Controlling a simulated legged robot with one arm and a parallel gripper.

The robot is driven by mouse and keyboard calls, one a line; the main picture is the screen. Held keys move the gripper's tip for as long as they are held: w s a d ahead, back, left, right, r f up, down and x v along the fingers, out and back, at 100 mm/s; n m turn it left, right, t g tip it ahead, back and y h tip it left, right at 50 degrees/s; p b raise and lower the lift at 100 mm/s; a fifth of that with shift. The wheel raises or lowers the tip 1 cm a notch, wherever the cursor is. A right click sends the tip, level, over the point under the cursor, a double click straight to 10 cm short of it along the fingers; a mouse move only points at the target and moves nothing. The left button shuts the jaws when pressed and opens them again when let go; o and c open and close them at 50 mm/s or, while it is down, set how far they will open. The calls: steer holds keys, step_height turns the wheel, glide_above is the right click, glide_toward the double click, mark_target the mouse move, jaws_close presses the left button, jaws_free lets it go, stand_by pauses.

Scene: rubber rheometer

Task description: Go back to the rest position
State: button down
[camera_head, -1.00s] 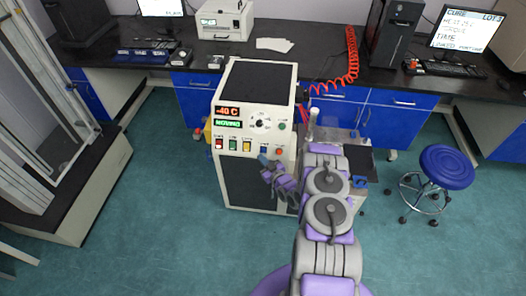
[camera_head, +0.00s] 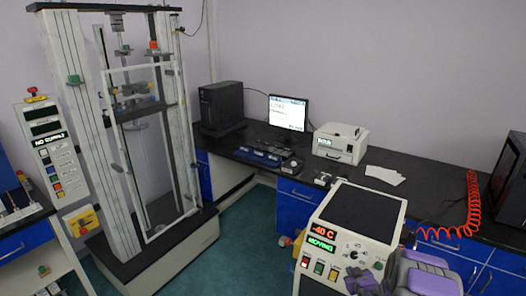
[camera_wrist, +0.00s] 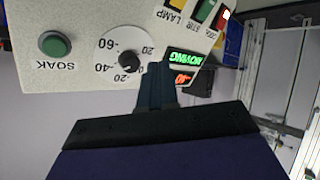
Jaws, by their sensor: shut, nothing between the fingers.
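My gripper (camera_head: 354,276) is at the lower right of the head view, in front of the button panel of the white machine (camera_head: 318,207). In the wrist view my gripper's dark fingers (camera_wrist: 155,73) are together, with nothing between them. They point at the panel, beside the dial (camera_wrist: 127,60) and the display (camera_wrist: 184,57), which appear upside down. The display reads -40 C and MOVING. A green SOAK button (camera_wrist: 54,44) shows at the left of the wrist view. I cannot tell the exact gap between fingertips and panel.
A tall test frame (camera_head: 150,130) stands at the left. A dark bench (camera_head: 240,150) along the wall holds a computer tower (camera_head: 221,108), a monitor (camera_head: 287,112) and a white box (camera_head: 340,142). A red coiled hose (camera_head: 474,205) hangs at the right. Green floor shows between frame and machine.

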steer(key=s+a+r+m+g+h, duration=0.1)
steer(key=s+a+r+g, duration=0.25)
steer(key=s+r, duration=0.55)
steer(key=s+a+r+m+g+h, duration=0.1)
steer(key=s+a+r+g, duration=0.25)
steer(key=s+r, duration=0.5)
steer(key=s+a+r+g, duration=0.2)
steer(key=s+a+r, duration=0.2)
steer(key=s, duration=0.7)
steer(key=s+a+r+m+g+y, duration=0.1)
steer(key=s+a+r, duration=0.3)
steer(key=s, duration=0.7)
steer(key=s+a+r+g, duration=0.3)
steer(key=s+a+g, duration=0.1)
steer(key=s, duration=0.8)
steer(key=shift+a+r+m+y, duration=0.3)
steer(key=shift+r, duration=0.1)
steer(key=shift+d, duration=0.15)
